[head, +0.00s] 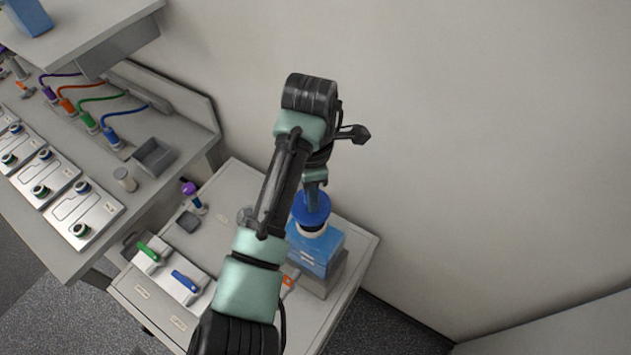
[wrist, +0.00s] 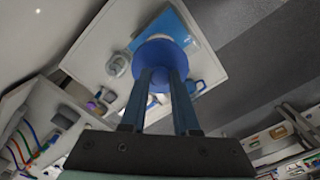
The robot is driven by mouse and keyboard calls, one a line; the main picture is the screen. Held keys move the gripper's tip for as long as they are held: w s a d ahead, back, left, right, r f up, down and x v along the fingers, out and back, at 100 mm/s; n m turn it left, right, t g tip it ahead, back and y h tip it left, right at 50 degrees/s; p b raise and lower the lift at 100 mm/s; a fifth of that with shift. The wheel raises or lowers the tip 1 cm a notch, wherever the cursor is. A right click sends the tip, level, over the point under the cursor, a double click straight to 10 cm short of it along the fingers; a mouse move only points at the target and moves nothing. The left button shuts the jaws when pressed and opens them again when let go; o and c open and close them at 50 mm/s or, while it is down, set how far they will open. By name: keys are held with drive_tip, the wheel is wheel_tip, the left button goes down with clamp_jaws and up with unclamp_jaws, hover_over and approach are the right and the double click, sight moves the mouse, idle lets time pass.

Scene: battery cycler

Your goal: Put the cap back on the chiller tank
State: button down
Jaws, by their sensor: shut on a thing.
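The blue cap (head: 311,208) is held in my gripper (head: 316,188). In the head view it appears over the white neck (head: 312,230) on top of the blue chiller tank (head: 318,250). I cannot tell whether the cap touches the neck or hovers just above it. My arm hides part of the cabinet to the left of the tank.
The tank stands on a white cabinet (head: 222,250) near the wall. A bench (head: 60,225) with several panels stands left.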

drive_tip(key=shift+f+b, duration=0.65)
drive_tip(key=shift+f, duration=2.1)
drive_tip(key=shift+f+p, duration=0.25)
drive_tip(key=shift+p, duration=0.4)
drive_tip(key=shift+c, duration=0.5)
unclamp_jaws()
drive_tip(key=shift+r, duration=3.5)
